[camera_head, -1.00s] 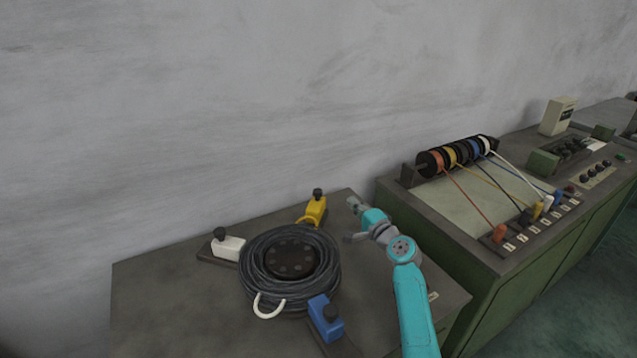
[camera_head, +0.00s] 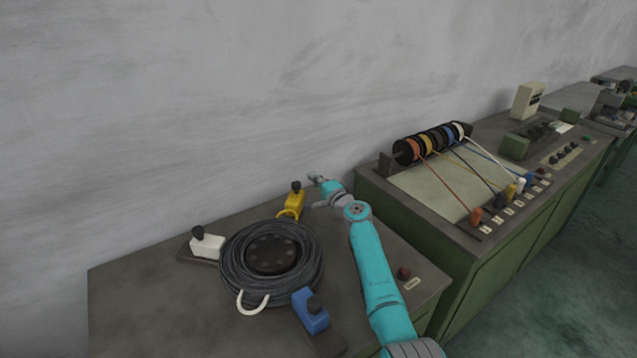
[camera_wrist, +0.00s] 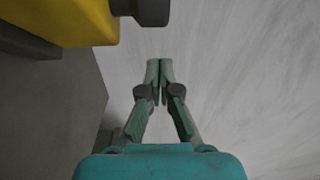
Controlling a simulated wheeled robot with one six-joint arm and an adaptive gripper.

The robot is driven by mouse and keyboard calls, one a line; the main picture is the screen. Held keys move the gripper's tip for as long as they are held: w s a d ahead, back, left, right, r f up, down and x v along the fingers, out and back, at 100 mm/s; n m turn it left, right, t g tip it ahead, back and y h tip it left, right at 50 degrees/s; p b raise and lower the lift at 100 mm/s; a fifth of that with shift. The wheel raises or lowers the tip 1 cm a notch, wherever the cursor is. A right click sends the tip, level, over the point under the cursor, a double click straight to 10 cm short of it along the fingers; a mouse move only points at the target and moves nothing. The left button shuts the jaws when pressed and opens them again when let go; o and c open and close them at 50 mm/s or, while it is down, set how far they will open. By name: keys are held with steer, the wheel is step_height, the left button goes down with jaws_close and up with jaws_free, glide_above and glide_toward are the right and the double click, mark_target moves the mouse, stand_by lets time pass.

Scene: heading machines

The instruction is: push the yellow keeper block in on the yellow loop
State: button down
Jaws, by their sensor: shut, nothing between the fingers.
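The yellow keeper block (camera_head: 295,202) stands at the back of the coil of dark cable, with a dark knob on top. The yellow loop (camera_head: 285,213) is a small arc at the coil's back edge, touching or very near the block's front; the exact fit is too small to tell. In the wrist view the yellow block (camera_wrist: 70,20) fills the upper left corner, its knob beside it. My gripper (camera_head: 315,177) is just right of and beyond the block, apart from it. In the wrist view my gripper's fingers (camera_wrist: 160,66) are together and empty.
A white block (camera_head: 207,246) stands left of the coil (camera_head: 237,279) and a blue block (camera_head: 311,312) at its front right. A white loop (camera_head: 252,307) sticks out at the front. A red button (camera_head: 403,273) sits right of my arm. A green machine (camera_head: 440,190) stands to the right.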

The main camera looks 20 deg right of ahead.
mark_target(295, 198)
steer(key=shift+s+a, duration=0.55)
steer(key=shift+a, duration=0.25)
steer(key=shift+s+a, duration=0.5)
steer(key=shift+a, duration=0.3)
steer(key=shift+s+a+f, duration=0.1)
